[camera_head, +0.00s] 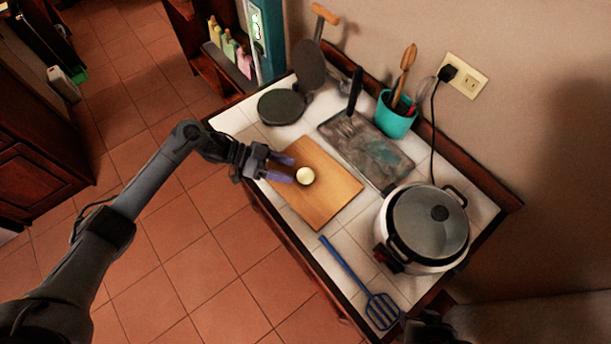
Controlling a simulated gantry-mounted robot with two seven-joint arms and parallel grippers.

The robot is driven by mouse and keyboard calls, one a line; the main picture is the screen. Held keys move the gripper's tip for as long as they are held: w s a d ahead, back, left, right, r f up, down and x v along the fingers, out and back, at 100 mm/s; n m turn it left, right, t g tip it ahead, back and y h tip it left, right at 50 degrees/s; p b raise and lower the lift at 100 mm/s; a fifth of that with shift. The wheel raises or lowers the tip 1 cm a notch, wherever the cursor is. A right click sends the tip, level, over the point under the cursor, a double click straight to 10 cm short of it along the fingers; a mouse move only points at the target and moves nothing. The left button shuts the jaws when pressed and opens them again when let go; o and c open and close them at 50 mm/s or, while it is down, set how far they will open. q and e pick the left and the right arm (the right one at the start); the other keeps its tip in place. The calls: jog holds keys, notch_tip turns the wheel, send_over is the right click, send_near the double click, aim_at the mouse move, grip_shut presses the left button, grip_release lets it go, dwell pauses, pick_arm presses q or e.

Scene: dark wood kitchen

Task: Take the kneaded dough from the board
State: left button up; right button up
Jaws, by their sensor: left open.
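The dough (306,176) is a small pale round lump on the wooden board (329,206), near the board's middle. The board lies on the white tiled counter. My left gripper (293,171) reaches in from the left over the board's left part. Its two bluish fingers are apart and empty, with their tips just left of the dough. I cannot tell whether a fingertip touches it. A dark part at the bottom edge (430,329) is possibly my right gripper; its fingers cannot be made out.
A rice cooker (428,223) stands right of the board, and a blue slotted spatula (381,309) lies in front. A grey stained slab (372,150) with a dark-handled utensil, a teal utensil cup (395,122) and an open round press (281,107) are behind. Tiled floor lies left.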

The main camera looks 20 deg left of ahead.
aim_at(299, 178)
pick_arm(q)
jog(key=shift+x, duration=2.4)
jog(key=c, duration=0.7)
